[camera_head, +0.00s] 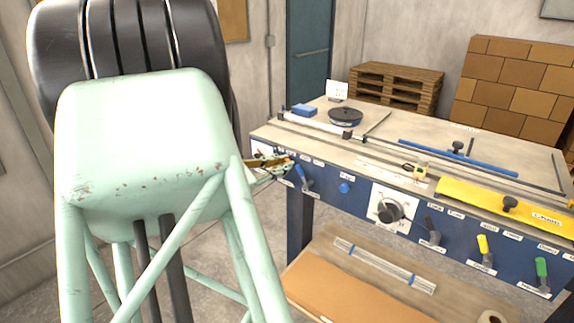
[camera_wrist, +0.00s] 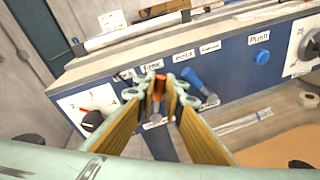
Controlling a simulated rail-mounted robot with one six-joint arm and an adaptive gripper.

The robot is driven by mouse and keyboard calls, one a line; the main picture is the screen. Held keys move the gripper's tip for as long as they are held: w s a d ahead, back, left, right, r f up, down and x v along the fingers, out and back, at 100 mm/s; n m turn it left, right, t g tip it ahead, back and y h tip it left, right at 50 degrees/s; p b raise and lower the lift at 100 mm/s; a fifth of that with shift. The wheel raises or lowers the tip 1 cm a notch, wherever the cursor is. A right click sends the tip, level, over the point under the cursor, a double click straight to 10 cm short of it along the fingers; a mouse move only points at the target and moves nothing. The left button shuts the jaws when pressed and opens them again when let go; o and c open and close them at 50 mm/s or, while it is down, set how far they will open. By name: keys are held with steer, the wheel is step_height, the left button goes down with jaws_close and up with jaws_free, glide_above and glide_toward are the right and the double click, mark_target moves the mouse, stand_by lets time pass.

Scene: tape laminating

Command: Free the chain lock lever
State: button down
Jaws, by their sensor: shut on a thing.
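An orange-handled lever (camera_wrist: 159,84) stands between my gripper's fingertips in the wrist view, on the blue front panel (camera_wrist: 232,66) at its left part. A small label reading "Free" is above it. My gripper (camera_wrist: 160,96) is shut on this lever, with one finger on each side; its lower part is partly hidden by the fingers. In the head view my gripper (camera_head: 271,163) is at the left end of the panel, and the lever is hard to make out there. Small labels sit around the lever, partly covered or too small to read.
A blue lever (camera_wrist: 196,80) is close to the right of my gripper, also visible in the head view (camera_head: 301,174). A black knob (camera_wrist: 92,121) is to the left, a blue push button (camera_wrist: 261,57) to the right. The tabletop (camera_head: 330,145) extends above the panel.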

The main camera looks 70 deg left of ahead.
steer(key=c, duration=2.7)
jaws_free()
steer(key=shift+w, duration=0.15)
